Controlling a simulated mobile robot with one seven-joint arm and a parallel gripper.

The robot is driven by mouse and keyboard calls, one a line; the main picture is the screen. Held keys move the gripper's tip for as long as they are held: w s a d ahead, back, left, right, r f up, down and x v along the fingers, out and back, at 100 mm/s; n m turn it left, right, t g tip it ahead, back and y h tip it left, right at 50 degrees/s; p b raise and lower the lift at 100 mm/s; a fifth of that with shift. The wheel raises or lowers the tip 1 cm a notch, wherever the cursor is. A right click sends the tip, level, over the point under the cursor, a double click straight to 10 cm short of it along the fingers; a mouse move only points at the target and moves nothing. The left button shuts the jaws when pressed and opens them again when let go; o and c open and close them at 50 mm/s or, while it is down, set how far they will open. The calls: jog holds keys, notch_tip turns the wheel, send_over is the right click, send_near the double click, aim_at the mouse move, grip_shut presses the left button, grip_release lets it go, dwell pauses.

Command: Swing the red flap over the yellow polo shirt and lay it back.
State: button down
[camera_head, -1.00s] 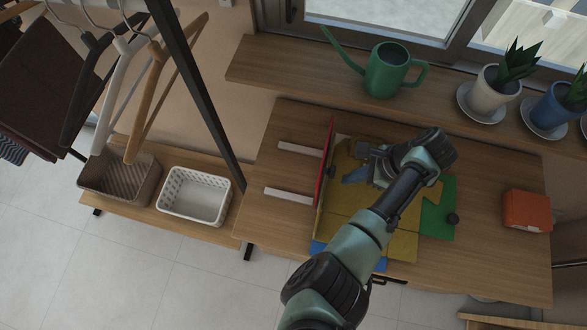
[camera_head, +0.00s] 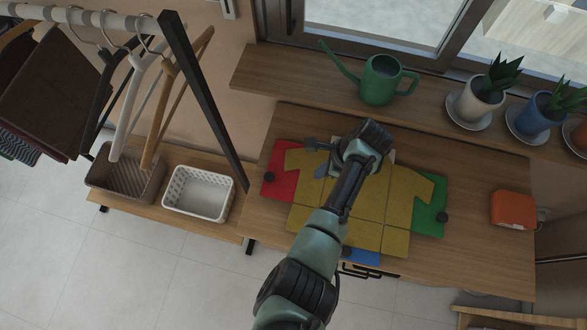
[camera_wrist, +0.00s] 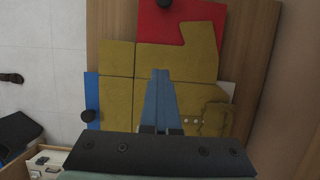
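The yellow polo shirt (camera_head: 370,205) lies spread on a folding board on the table. The red flap (camera_head: 278,185) lies flat at the board's left side, with the shirt's left sleeve and side on top of it. Its black knob (camera_head: 269,177) is at its outer edge. In the wrist view the red flap (camera_wrist: 185,20) is at the top, under the shirt (camera_wrist: 115,62). My gripper (camera_head: 318,168) is over the left part of the shirt. In the wrist view my gripper's blue-grey fingers (camera_wrist: 161,75) are together, with nothing seen between them. My arm hides part of the shirt and its collar.
A green flap (camera_head: 430,212) with a knob is at the board's right, and a blue flap (camera_head: 362,257) at its front. An orange box (camera_head: 513,209) stands at the table's right. A watering can (camera_head: 382,80) and potted plants are on the shelf behind. The table's right part is mostly clear.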

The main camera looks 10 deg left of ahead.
jog(key=shift+a, duration=0.5)
jog(key=shift+h, duration=0.7)
jog(key=a, duration=0.2)
jog(key=a+f, duration=0.1)
jog(key=a, duration=0.1)
jog(key=shift+d, duration=0.1)
jog(key=shift+h, duration=0.5)
jog(key=shift+w+a+f+b, duration=0.15)
jog(key=shift+a+f, duration=0.2)
jog(key=shift+a, duration=0.25)
jog(key=shift+s+a+f+b, duration=0.1)
jog(key=shift+a+f+b, duration=0.15)
jog(key=shift+a, duration=0.3)
jog(key=shift+w+a+f+b, duration=0.1)
jog(key=shift+a+f, duration=0.3)
jog(key=shift+a, duration=0.2)
jog(key=a+f+b, duration=0.2)
jog(key=shift+a+f+h+b, duration=0.15)
jog(key=shift+f+h+b, duration=0.15)
jog(key=shift+h+b, duration=0.1)
jog(key=shift+a+f, duration=0.1)
jog(key=shift+a, duration=0.2)
